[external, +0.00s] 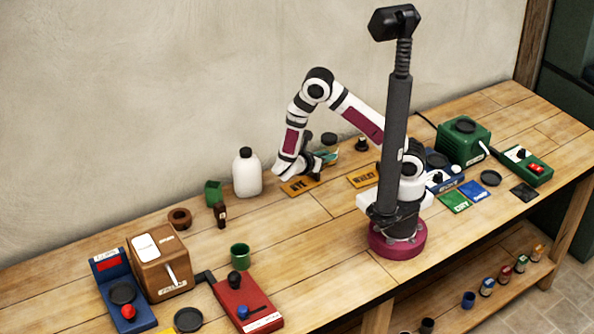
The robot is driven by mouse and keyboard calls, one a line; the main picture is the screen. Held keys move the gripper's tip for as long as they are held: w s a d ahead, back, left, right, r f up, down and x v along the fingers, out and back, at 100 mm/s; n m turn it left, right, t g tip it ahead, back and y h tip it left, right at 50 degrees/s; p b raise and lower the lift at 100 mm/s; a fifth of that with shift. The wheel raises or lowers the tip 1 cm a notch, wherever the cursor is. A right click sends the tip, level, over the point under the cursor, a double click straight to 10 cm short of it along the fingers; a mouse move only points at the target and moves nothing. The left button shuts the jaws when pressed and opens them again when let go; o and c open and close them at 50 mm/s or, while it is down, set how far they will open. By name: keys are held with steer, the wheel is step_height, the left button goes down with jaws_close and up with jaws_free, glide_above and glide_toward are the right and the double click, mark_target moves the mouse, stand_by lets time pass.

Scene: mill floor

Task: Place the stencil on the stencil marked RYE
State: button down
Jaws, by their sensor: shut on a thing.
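An orange-yellow stencil marked RYE (296,187) lies flat on the bench, left of the middle. My gripper (314,171) is low over its right end, close to the bench. It is shut on a thin plate with a teal and pale face (330,157), likely the stencil. The plate appears tilted and sits just behind and right of the RYE stencil. The fingers and arm partly hide the plate, and I cannot tell whether it touches the RYE stencil.
Another orange lettered stencil (364,177) lies to the right. A dark round thing (328,138) and a dark knob (361,144) stand behind. Green (455,202) and blue (475,190) cards lie right.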

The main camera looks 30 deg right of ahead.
steer(key=f, duration=0.1)
steer(key=a+f, duration=0.1)
steer(key=f, duration=0.3)
steer(key=shift+w+a, duration=0.25)
steer(key=shift+a, duration=0.05)
steer(key=shift+f, duration=0.15)
steer(key=shift+f, duration=0.35)
steer(key=c, duration=0.8)
jaws_free()
steer(key=shift+f, duration=0.1)
